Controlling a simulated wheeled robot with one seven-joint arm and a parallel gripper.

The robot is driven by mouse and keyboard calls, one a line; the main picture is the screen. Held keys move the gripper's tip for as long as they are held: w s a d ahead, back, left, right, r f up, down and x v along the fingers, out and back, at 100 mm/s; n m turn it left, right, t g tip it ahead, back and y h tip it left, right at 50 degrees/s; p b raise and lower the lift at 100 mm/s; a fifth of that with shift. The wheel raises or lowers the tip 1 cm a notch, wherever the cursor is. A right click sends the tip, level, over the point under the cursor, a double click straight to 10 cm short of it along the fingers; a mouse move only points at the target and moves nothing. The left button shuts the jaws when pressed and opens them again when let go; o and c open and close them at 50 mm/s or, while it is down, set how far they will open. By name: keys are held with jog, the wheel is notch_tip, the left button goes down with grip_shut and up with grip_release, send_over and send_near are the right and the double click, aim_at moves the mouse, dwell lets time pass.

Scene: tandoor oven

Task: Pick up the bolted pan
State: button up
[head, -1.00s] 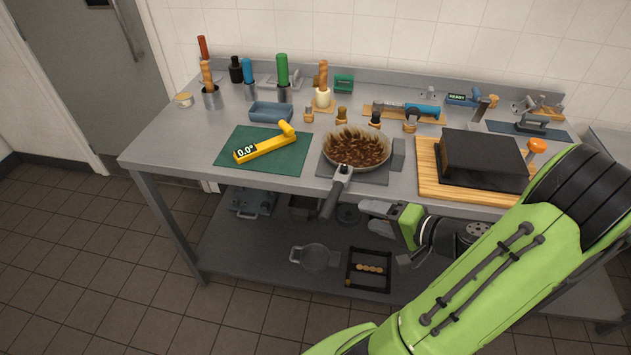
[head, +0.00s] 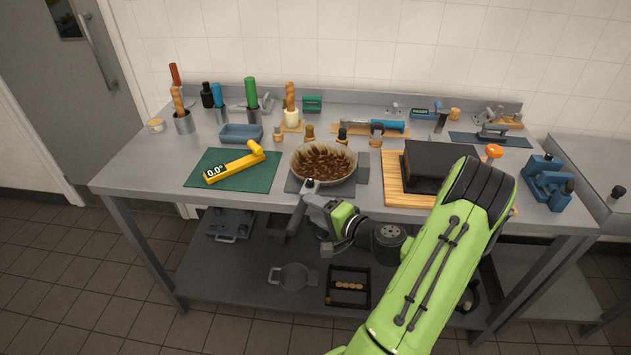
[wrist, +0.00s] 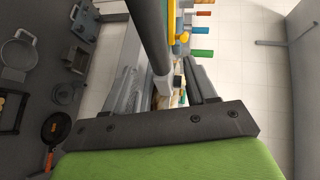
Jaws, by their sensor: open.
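The pan (head: 323,163), with a brown, flaky-looking inside and a pale ragged rim, sits on a dark grey plate near the table's front edge. Its dark handle (head: 310,185) points toward me over the edge and is mostly hidden by my gripper (head: 317,203). In the wrist view the thick grey handle (wrist: 150,35) runs down from the top toward the space between the two fingers of my open gripper (wrist: 163,75). I cannot tell whether the fingers touch it. The bolt is not clear.
A green mat (head: 232,171) with a yellow gauge (head: 235,163) lies left of the pan. A wooden board (head: 395,184) with a black block (head: 440,165) lies right. Tools stand behind. The lower shelf (head: 220,272) holds a grey pan (head: 292,276) and a black rack (head: 348,285).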

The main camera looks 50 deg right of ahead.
jog(key=x, duration=0.3)
jog(key=shift+s, duration=0.15)
jog(key=shift+c, duration=0.6)
grip_shut()
dwell(0.5)
